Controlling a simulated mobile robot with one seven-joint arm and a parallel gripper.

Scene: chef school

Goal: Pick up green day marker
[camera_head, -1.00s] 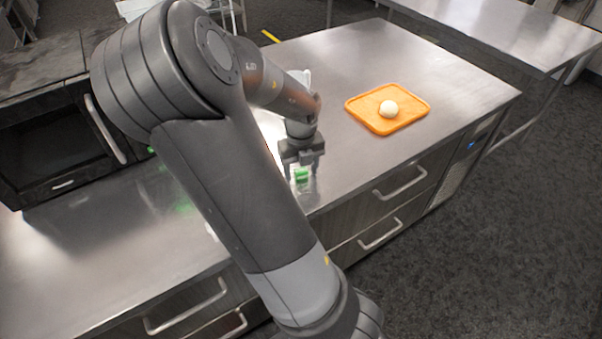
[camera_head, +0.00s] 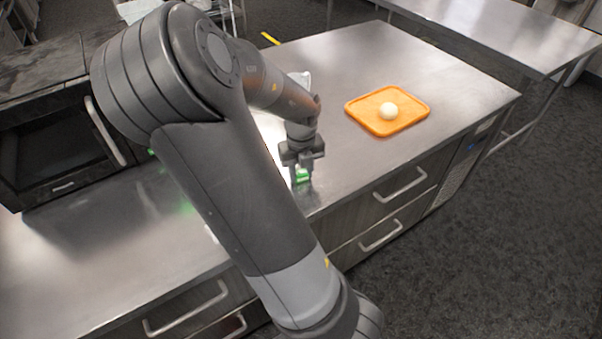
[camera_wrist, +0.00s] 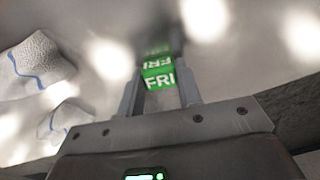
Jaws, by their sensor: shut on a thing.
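The green day marker (camera_wrist: 158,76) is a small green block with white "FRI" lettering. In the wrist view it sits between the two fingertips of my gripper (camera_wrist: 160,88), which is shut on it. Its reflection shows on the steel just beyond it. In the head view the marker (camera_head: 302,176) shows as a green patch at the tip of my gripper (camera_head: 301,174), near the front edge of the counter. I cannot tell whether the marker touches the counter.
An orange tray (camera_head: 414,121) with a white round item (camera_head: 388,111) lies on the steel counter (camera_head: 345,60) to the right. A black oven-like appliance (camera_head: 60,150) stands at left. A white cloth with a blue stripe (camera_wrist: 35,68) lies left in the wrist view. Drawer handles (camera_head: 400,184) line the counter front.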

